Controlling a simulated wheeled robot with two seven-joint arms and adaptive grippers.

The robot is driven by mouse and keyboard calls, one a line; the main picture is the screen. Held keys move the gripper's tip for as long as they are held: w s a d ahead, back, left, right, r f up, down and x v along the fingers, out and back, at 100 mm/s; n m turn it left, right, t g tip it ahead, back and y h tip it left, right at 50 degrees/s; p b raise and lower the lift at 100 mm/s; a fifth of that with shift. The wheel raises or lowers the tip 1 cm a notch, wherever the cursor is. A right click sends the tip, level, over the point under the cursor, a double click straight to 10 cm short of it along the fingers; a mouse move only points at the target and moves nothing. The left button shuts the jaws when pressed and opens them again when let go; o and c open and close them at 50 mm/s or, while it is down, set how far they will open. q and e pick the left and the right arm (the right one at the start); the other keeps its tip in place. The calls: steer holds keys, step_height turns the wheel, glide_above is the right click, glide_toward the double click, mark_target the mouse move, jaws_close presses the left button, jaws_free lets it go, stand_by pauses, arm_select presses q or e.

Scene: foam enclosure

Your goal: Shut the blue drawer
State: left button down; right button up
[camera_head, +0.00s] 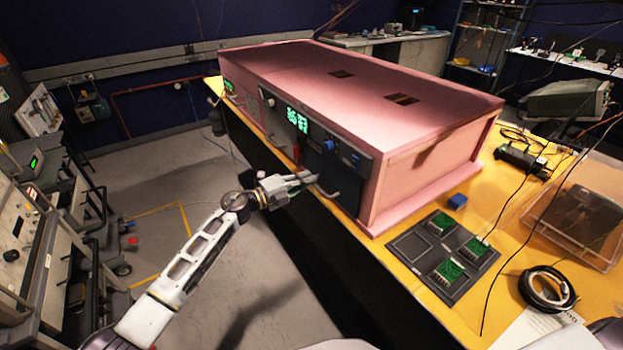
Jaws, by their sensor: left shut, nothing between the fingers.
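A large pink foam enclosure (400,85) stands on a yellow table. Its front face carries dark panels. The panel at the near end looks like the drawer front (345,174), dark blue-grey with blue knobs above and a curved handle low on it. I cannot tell how far it stands out from the enclosure. My left gripper (312,178) is shut and empty, with its fingertips at or just in front of the handle; contact is unclear. The gripper partly hides the panel's lower left. My right gripper is not in view.
The yellow table (455,310) holds a dark tray with green circuit boards (450,270), a small blue block (457,201), a coiled cable (547,288) and a clear box (580,220). The floor left of the table is open. Equipment racks stand at the far left.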

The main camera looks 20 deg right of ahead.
arm_select(q)
steer(key=v, duration=0.8)
steer(key=shift+a+b, duration=0.35)
stand_by(0.5)
